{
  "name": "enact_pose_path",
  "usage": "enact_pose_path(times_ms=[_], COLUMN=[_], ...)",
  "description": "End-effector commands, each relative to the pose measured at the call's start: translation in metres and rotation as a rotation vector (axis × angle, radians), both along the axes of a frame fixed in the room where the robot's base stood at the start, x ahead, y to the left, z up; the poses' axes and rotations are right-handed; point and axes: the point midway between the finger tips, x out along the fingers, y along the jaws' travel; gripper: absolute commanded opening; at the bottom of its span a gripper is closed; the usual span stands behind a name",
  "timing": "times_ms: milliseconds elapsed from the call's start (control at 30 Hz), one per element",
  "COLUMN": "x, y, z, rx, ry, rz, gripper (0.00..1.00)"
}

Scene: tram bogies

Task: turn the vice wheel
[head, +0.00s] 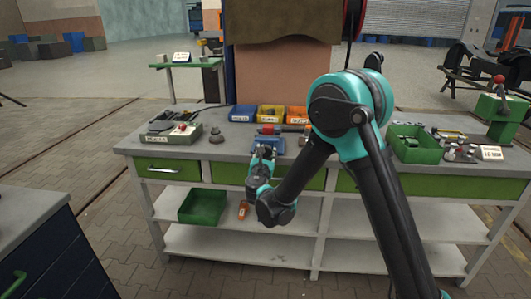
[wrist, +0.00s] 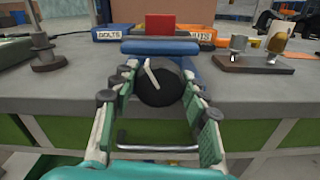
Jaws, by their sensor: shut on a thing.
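The vice wheel (wrist: 160,90) is a dark round disc with a pale bar across its face, at the front of the blue vice (wrist: 150,47). In the head view the blue vice (head: 268,145) sits at the bench's front edge. My gripper (wrist: 160,72) has one finger on each side of the wheel and is shut on it. In the head view my gripper (head: 262,153) reaches up to the vice from the front and hides the wheel. The wheel's far side is hidden.
The grey workbench (head: 225,152) has green drawers. Behind the vice are a red block (wrist: 173,22), a bolts bin (wrist: 102,32) and other parts bins. A green bin (head: 415,150) stands to the right. A drawer handle (wrist: 158,148) lies below my gripper.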

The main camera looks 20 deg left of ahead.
Motion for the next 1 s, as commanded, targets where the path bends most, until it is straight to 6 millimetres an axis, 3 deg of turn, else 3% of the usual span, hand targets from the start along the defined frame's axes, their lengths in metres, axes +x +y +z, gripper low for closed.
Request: enact_pose_path(times_ms=[267,1000], x=[0.0,0.0003], y=[-0.0007,-0.0022], z=[-0.0002,-0.0018], rx=[0.173,0.854], ry=[0.042,0.205], rz=[0.0,0.0], gripper=[0.16,0.16])
